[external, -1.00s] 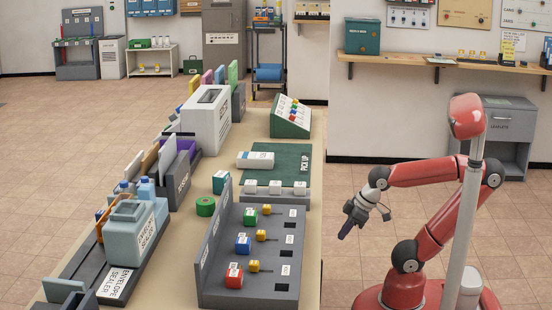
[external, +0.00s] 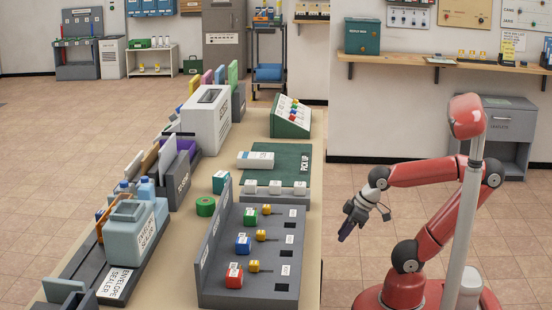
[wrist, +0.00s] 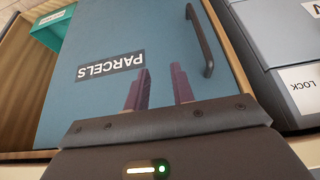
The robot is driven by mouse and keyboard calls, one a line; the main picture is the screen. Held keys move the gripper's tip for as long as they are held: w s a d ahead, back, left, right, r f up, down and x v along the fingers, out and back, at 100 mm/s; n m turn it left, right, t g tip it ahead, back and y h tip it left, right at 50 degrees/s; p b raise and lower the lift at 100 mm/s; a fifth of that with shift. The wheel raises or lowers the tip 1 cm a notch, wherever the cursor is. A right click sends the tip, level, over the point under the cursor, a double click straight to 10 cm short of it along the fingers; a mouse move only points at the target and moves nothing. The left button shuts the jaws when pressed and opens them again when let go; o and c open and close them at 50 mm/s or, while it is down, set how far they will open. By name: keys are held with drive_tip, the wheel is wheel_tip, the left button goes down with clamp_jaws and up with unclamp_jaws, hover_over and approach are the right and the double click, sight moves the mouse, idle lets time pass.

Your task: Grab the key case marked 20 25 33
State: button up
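Small red (external: 234,276), blue (external: 243,245) and green (external: 250,217) cases stand in a row on a grey rack (external: 262,292) on the long table. Each has a yellow key-like piece beside it. Their markings are too small to read, so I cannot tell which one carries 20 25 33. My gripper (external: 346,232) hangs over open floor, right of the table and well apart from the cases. In the wrist view its two purple fingers (wrist: 160,84) stand apart with nothing between them. No case shows in the wrist view.
The wrist view faces a blue PARCELS door (wrist: 115,35) with a dark handle (wrist: 200,40). The long table (external: 215,170) also carries a white box (external: 206,120), a green mat (external: 290,160) and a green tape roll (external: 205,206). Floor between table and arm is clear.

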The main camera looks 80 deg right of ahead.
drive_tip(key=o, duration=1)
wheel_tip(320, 180, up, 28)
drive_tip(key=w+f, duration=0.1)
drive_tip(key=w, duration=0.1)
drive_tip(key=m+h+b, duration=0.1)
drive_tip(key=m+b, duration=0.1)
hover_over(226, 175)
drive_tip(key=s+a, duration=0.1)
drive_tip(key=s, duration=0.1)
drive_tip(key=shift+t, duration=0.4)
drive_tip(key=shift+s+f, duration=0.2)
drive_tip(key=shift+f, duration=2.7)
drive_tip(key=shift+d+b+x, duration=0.1)
drive_tip(key=shift+d+x, duration=0.05)
drive_tip(key=shift+x, duration=1.1)
drive_tip(key=shift+d+b+x, duration=0.15)
drive_tip(key=shift+d+x, duration=0.05)
drive_tip(key=shift+x, duration=1)
drive_tip(key=shift+d+b+x, duration=0.1)
drive_tip(key=shift+d+x, duration=0.05)
drive_tip(key=shift+x, duration=1.1)
